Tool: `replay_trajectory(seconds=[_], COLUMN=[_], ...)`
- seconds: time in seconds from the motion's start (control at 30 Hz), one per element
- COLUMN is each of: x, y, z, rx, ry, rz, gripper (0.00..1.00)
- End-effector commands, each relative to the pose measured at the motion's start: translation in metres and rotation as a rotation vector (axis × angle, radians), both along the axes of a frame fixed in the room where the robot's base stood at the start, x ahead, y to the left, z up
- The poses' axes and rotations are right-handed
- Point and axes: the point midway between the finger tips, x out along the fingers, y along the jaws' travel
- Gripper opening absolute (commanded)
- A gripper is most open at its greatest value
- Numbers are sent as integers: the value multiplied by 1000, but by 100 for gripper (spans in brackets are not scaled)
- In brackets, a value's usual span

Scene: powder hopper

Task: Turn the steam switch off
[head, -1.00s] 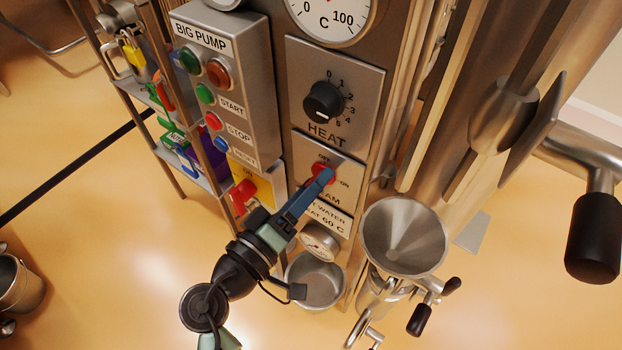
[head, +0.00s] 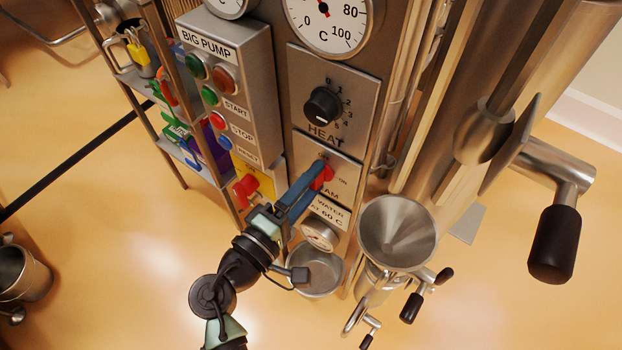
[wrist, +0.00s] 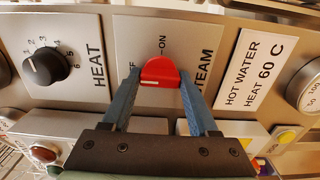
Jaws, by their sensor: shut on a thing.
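The red steam switch (head: 326,177) sits on the metal STEAM plate, below the HEAT plate. In the wrist view the switch (wrist: 160,71) is between my two blue fingers, with a white mark on its lower edge. The ON label is above it and the partly hidden OFF label is to its left. My gripper (wrist: 160,80) is shut on the switch, one finger on each side. In the head view my gripper (head: 316,174) reaches it from the lower left and covers part of the plate. I cannot tell exactly which label the switch points to.
The black HEAT knob (head: 323,105) is just above. A steel funnel (head: 397,230) is at the lower right, and a small gauge (head: 320,235) is just below.

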Motion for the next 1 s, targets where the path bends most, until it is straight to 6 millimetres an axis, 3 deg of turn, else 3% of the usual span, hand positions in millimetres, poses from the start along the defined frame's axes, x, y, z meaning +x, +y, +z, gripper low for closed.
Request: replay_trajectory(seconds=[0.33,0.37,0.5,0.83,1.0], x=[0,0,0,-2,-18], y=[1,1,1,2,15], z=[-1,-1,-1,-1,-2], rx=[-1,-1,0,-1,-1], ry=[2,2,1,1,2], rz=[2,2,2,1,4], gripper=[4,65,90,90,90])
